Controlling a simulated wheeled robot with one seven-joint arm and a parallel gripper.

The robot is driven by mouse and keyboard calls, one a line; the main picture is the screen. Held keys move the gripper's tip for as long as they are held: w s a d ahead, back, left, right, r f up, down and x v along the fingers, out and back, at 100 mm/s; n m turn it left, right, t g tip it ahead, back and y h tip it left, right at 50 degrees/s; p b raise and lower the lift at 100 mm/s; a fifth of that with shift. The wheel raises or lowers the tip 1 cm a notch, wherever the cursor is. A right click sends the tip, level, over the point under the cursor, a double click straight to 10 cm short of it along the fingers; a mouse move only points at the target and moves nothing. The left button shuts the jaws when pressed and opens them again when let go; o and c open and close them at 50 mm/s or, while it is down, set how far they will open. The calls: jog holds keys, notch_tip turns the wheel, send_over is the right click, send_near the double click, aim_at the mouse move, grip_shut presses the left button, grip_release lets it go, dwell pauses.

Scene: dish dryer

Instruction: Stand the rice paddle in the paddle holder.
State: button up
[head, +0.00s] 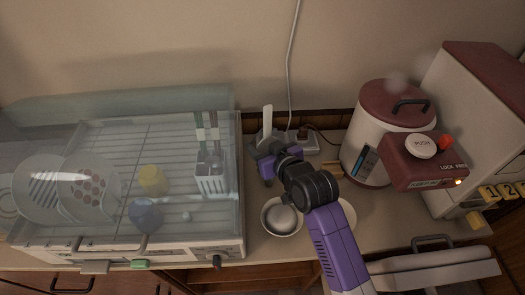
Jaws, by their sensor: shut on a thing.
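The white rice paddle (267,119) stands roughly upright near the back of the counter, between the dish dryer and the rice cooker. My gripper (265,146) is shut on its lower part, and the paddle's pale end shows above the fingers. The paddle's lower end is hidden by my gripper. I cannot make out the paddle holder for certain; my gripper and arm cover the counter around the paddle's foot.
A clear-covered dish dryer (240,245) fills the left, with plates, cups and a utensil basket (211,184) inside. A white bowl (268,229) lies beside my arm. The red-lidded rice cooker (357,140) and a red-and-white dispenser (469,100) stand right. A socket block (303,144) sits behind.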

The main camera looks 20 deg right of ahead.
jog(key=shift+f, duration=1.5)
jog(key=shift+f, duration=0.1)
jog(key=o, duration=1.2)
jog(key=shift+c, duration=0.2)
jog(key=shift+s, duration=0.1)
jog(key=v, duration=1.1)
jog(key=shift+s+r+b, duration=0.3)
jog(key=shift+r, duration=0.05)
